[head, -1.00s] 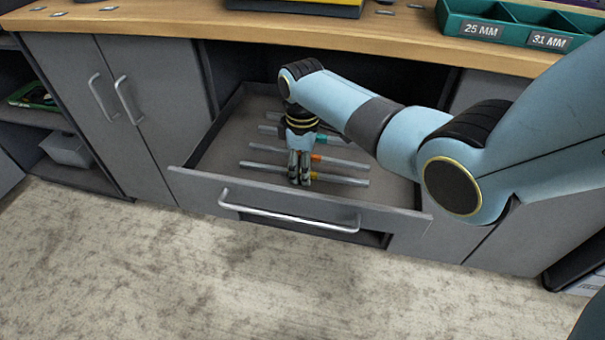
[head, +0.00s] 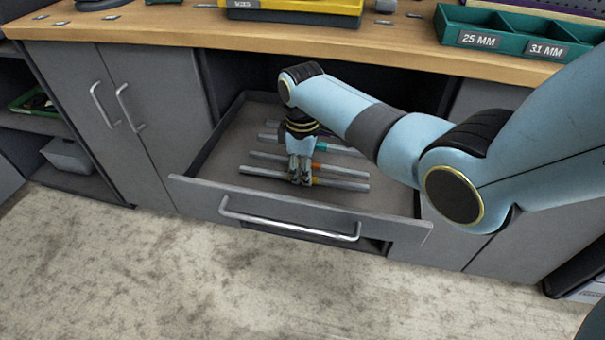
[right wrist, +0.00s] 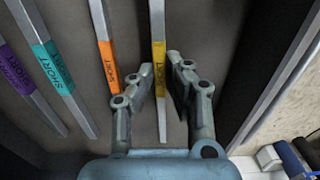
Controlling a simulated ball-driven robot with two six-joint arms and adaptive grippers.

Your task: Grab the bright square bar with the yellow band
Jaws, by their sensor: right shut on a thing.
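The bright square bar with the yellow band (head: 342,186) lies in the open drawer and is the bar nearest its front. It also shows in the right wrist view (right wrist: 158,20), with "SHORT" on its yellow band. My right gripper (head: 300,181) reaches down into the drawer onto this bar. In the right wrist view the fingers (right wrist: 160,74) stand on both sides of the bar at the yellow band, shut on it. The fingers hide part of the bar in the head view. My left gripper is not in view.
Bars with orange (right wrist: 107,65), teal (right wrist: 52,65) and purple (right wrist: 14,70) bands lie beside it in the drawer. The drawer front (head: 200,190) has a metal handle (head: 290,228). Green bins (head: 480,38) and a yellow case stand on the worktop above.

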